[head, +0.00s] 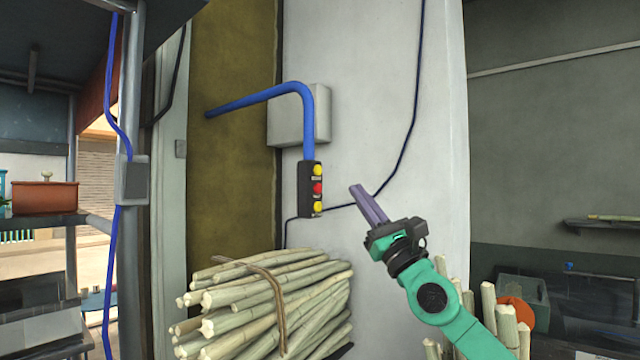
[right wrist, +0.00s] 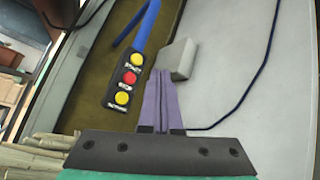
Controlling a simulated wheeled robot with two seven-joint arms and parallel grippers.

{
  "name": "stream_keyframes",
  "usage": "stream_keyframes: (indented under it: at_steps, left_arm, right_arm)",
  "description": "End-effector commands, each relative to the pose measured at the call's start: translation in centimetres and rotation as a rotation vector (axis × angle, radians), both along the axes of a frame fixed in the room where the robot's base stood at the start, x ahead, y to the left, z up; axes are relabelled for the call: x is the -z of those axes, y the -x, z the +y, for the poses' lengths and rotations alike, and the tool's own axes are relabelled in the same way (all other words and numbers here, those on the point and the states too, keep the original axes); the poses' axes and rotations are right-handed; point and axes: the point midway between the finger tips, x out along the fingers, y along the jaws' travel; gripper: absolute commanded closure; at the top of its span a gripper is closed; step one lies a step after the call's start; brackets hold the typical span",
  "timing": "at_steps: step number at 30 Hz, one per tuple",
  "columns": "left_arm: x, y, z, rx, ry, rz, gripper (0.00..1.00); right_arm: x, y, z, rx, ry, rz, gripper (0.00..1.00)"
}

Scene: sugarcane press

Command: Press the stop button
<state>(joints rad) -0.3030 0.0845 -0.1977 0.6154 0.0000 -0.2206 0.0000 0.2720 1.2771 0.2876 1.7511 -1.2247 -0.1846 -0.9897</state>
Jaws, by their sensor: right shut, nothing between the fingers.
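A black button box (head: 311,190) hangs from a blue pipe in front of a pale wall. It carries a yellow button at the top, a red button (head: 318,188) in the middle and a yellow button at the bottom. Labels sit by the buttons, too small to read surely. In the right wrist view the red button (right wrist: 122,98) lies left of my fingertips. My right gripper (head: 355,189) is shut and empty, its purple fingers pointing toward the box from the right, apart from it in the head view. My left gripper does not show.
A tied bundle of cane (head: 262,305) stands below the box. A grey wall box (head: 290,118) is behind the blue pipe (head: 262,95). More cane stalks (head: 507,325) stand by my right arm. Metal shelving (head: 130,250) is at the left. The space between gripper and box looks clear.

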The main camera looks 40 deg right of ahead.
Motion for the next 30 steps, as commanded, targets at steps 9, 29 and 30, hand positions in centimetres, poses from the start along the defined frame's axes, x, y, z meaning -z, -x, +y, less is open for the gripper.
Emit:
stream_keyframes:
  at_steps: [9,29,30]
  left_arm:
    - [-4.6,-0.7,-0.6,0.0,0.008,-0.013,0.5]
    - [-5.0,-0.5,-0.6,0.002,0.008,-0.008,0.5]
    - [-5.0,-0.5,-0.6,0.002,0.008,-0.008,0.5]
  right_arm:
    - [-0.7,-4.3,1.2,0.0,-0.004,-0.003,1.0]
    - [-0.1,-5.5,1.7,-0.003,0.001,-0.001,1.0]
    - [-0.1,-5.5,1.7,-0.003,0.001,-0.001,1.0]
